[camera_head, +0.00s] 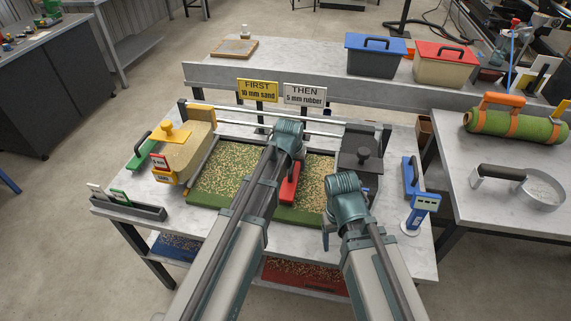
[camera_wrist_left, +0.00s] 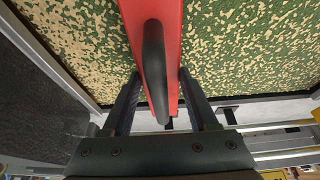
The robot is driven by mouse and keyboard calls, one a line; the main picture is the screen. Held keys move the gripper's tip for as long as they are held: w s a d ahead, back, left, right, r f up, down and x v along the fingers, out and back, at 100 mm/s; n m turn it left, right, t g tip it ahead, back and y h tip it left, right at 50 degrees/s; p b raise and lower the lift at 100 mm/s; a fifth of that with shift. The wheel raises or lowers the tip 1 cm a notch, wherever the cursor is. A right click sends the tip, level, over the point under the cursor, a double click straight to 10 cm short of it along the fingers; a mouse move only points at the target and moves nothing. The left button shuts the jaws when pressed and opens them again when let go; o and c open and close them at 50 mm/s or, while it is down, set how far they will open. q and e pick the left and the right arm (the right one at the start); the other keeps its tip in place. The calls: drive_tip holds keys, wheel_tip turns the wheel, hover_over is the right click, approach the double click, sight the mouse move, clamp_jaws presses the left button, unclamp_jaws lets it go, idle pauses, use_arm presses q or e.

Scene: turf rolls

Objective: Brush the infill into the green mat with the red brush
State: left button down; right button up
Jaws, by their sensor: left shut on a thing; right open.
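The green mat (camera_head: 225,170) lies in a framed tray on the table, its surface speckled with tan infill. The red brush (camera_head: 289,186) stands on the mat right of its middle, partly hidden by my left arm. In the left wrist view, the brush (camera_wrist_left: 176,20) has a black handle (camera_wrist_left: 155,70) lying between the fingers of my left gripper (camera_wrist_left: 160,105), which is shut on it. Speckled mat shows on both sides of the brush. My right gripper (camera_head: 328,236) is empty and open at the tray's front right, partly hidden by its own arm.
Rails (camera_head: 270,116) run behind the mat. FIRST (camera_head: 258,90) and THEN (camera_head: 305,95) signs stand at the back. A blue-handled tool (camera_head: 411,177) is at the right edge.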

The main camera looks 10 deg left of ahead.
use_arm(q)
drive_tip(key=shift+s+d, duration=0.1)
drive_tip(key=shift+d, duration=3.35)
drive_tip(key=shift+a, duration=3.25)
drive_tip(key=shift+d, duration=3.25)
drive_tip(key=shift+r, duration=0.1)
wheel_tip(320, 180, up, 7)
drive_tip(key=p, duration=0.7)
use_arm(e)
wheel_tip(320, 180, up, 7)
